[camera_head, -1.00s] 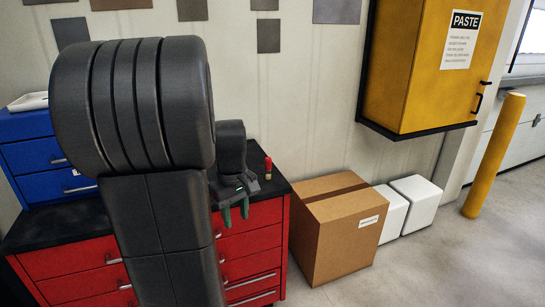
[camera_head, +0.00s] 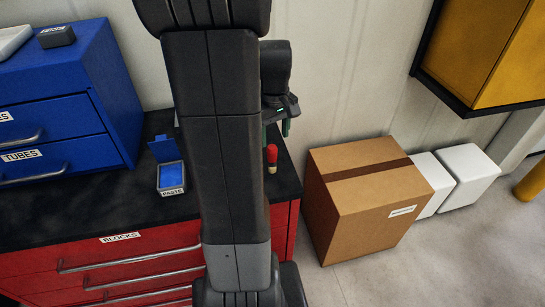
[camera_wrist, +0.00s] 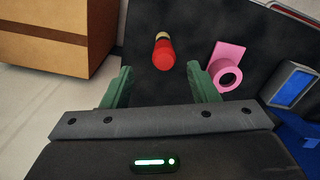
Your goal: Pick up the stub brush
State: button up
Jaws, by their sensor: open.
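In the wrist view the brush (camera_wrist: 163,55) shows ahead of my gripper, between the lines of the two fingers. My gripper (camera_head: 277,130) has green fingers, open and empty, close to the brush in the head view. My arm hides part of it there. Both fingers of the gripper (camera_wrist: 159,78) show apart in the wrist view, with no contact on the brush visible.
A pink piece with a ring (camera_wrist: 228,68) lies right of the brush in the wrist view. A blue open box labelled PASTE (camera_head: 170,176) and a blue drawer unit (camera_head: 60,110) stand left on the cabinet. A cardboard box (camera_head: 350,205) stands on the floor to the right.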

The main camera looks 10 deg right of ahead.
aim_at(272, 157)
notch_tip(272, 157, down, 3)
jog(key=shift+a+f+p, duration=0.15)
jog(key=shift+f+p, duration=0.15)
jog(key=shift+f, duration=1.3)
jog(key=shift+a+f+p, duration=0.1)
jog(key=shift+f+p, duration=0.2)
jog(key=shift+f, duration=1.25)
jog(key=c, duration=1.1)
